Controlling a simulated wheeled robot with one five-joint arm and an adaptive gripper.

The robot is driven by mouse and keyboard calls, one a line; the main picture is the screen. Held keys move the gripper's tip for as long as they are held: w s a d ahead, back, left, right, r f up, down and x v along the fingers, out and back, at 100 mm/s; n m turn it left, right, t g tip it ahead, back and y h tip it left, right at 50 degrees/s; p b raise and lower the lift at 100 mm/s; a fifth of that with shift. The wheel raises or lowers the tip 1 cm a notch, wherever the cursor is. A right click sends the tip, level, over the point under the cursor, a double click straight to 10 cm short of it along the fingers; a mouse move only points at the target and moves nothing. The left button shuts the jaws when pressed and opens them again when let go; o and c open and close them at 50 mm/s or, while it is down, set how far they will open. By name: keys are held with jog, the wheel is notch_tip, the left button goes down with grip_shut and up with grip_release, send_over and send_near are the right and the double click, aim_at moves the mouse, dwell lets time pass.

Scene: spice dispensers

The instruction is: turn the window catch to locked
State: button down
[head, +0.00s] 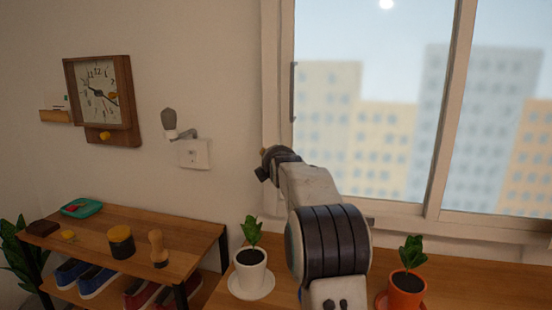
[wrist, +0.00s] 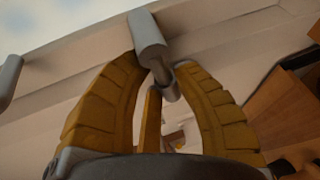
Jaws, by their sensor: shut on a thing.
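My gripper (head: 267,158) is at the left side of the window frame in the head view. The catch has a thick rounded bar and a narrower stem between the fingertips. In the head view my gripper and arm hide the catch, and I cannot tell its locked or unlocked marking. The window (head: 372,110) looks shut, with its pale frame (head: 272,60) beside my gripper.
A grey vertical handle (head: 293,92) is on the window frame above my gripper. A white pot with a plant (head: 251,268) and an orange pot (head: 405,290) stand on the wooden surface below.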

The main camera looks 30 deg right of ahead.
jog(key=c, duration=1.2)
grip_release()
jog(key=shift+s+d+r, duration=0.1)
jog(key=shift+d+r, duration=0.05)
jog(key=shift+r, duration=0.1)
jog(key=shift+o, duration=1.4)
jog(key=shift+f, duration=0.15)
jog(key=v, duration=1.2)
